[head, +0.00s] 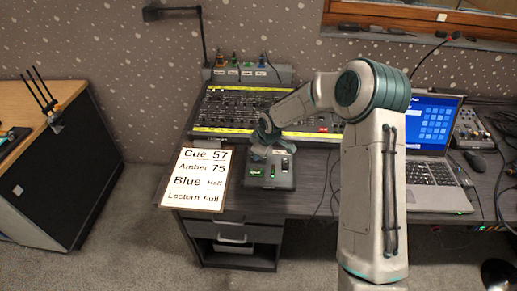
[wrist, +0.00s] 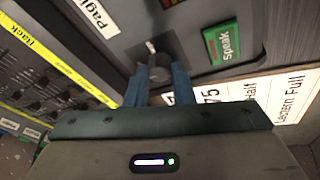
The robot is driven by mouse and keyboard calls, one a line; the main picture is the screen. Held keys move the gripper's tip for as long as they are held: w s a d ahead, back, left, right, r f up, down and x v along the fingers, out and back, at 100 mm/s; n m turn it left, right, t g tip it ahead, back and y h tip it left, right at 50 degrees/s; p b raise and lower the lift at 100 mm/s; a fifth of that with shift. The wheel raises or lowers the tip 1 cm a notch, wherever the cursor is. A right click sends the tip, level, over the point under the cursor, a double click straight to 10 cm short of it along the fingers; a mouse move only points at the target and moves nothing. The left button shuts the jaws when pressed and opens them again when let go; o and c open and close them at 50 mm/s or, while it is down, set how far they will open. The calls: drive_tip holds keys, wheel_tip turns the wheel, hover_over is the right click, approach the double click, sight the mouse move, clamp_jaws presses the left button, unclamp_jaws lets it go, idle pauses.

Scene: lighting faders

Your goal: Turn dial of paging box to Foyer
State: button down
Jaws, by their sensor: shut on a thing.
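The paging box (head: 270,180) is a grey box on the desk, in front of the lighting desk, with a lit green button. In the wrist view its panel (wrist: 195,18) carries a green "Speak" button (wrist: 221,43) and a label that is cut off at "Pagi". The dial (wrist: 158,68) is a dark knob, and a white mark shows just beyond it. My gripper (wrist: 158,85) has its two blue fingers shut on the dial, one on each side. The dial's position names are hidden or out of view, so I cannot tell its setting. In the head view my gripper (head: 260,150) is over the box's back left part.
The lighting desk (head: 225,107) with yellow strips lies behind the box. A cue card (head: 196,180) lies at the desk's left front edge. A laptop (head: 430,150) stands to the right, beyond my arm.

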drive_tip(key=shift+n, duration=0.5)
drive_tip(key=c, duration=1.3)
unclamp_jaws()
drive_tip(key=shift+o, duration=0.2)
drive_tip(key=v, duration=1.3)
drive_tip(key=shift+d+r, duration=0.2)
drive_tip(key=shift+r, duration=0.2)
